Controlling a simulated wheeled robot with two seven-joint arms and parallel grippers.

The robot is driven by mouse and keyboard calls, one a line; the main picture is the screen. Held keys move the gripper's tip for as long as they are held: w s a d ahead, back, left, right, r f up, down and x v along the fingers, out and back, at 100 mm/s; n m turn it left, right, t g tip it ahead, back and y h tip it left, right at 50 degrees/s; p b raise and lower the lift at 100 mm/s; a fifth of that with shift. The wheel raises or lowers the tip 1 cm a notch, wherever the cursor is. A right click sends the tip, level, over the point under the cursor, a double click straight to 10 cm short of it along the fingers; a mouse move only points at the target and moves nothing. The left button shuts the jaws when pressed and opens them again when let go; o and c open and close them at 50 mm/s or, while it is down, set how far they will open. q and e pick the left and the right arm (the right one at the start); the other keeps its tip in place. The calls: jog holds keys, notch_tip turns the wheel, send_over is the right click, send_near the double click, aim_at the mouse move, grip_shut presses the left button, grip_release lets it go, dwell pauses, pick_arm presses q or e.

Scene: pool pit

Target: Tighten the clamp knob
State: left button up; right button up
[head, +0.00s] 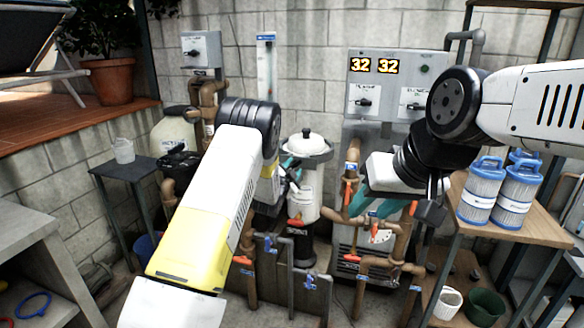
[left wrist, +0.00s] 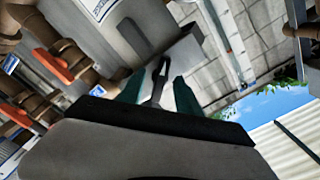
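The white filter housing (head: 303,190) stands in the middle of the head view, with a domed lid and a round top handle. The clamp knob is too small to make out clearly in the head view. In the left wrist view, a slim dark stem with a wider end (left wrist: 158,82), probably the clamp knob, lies between the teal fingers. My left gripper (head: 288,172) is beside the housing, just below its lid. Its fingers stand apart, with gaps showing on both sides of the stem. My right gripper (head: 374,208) hangs right of the housing, its teal fingers apart and empty.
Brown pipes with red-handled valves (head: 335,215) run around the housing. A grey control panel (head: 385,85) reading 32 32 stands behind. Blue-white filter cartridges (head: 481,190) stand on a wooden shelf (head: 540,225) at right. A dark side table (head: 125,168) is at left.

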pick_arm(q)
jog(key=v, duration=0.7)
dwell(0.3)
jog(key=shift+r, duration=0.1)
